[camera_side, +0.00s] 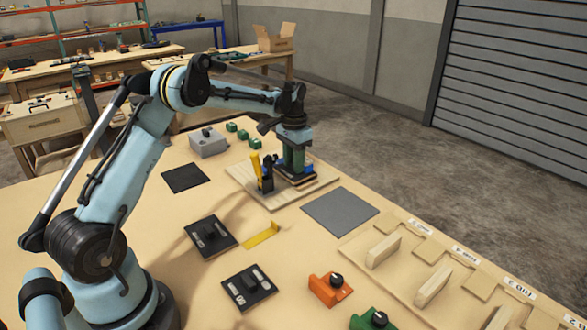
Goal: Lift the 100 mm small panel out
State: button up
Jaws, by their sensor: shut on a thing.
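My gripper (294,166) points down over a light wooden board (263,197) near the table's middle. It is shut on a dark panel (296,181) with blue beside it; the panel is low over the board, and I cannot tell whether they touch. The jaws hide much of it, and its size cannot be read. A yellow-handled clamp (257,168) stands on the board just left of my gripper.
A grey mat (340,213) lies right of the board, a black mat (185,178) left. A grey box (208,142) and green blocks (243,135) stand behind. A yellow angled piece (262,234), an orange knobbed block (330,289) and a labelled wooden rack (405,282) are in front.

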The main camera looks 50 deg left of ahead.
notch_tip(320, 180, up, 3)
jog(key=shift+f, duration=0.1)
jog(key=s+d+r, duration=0.2)
jog(key=d+r, duration=0.9)
jog(key=shift+d, duration=0.25)
dwell(0.5)
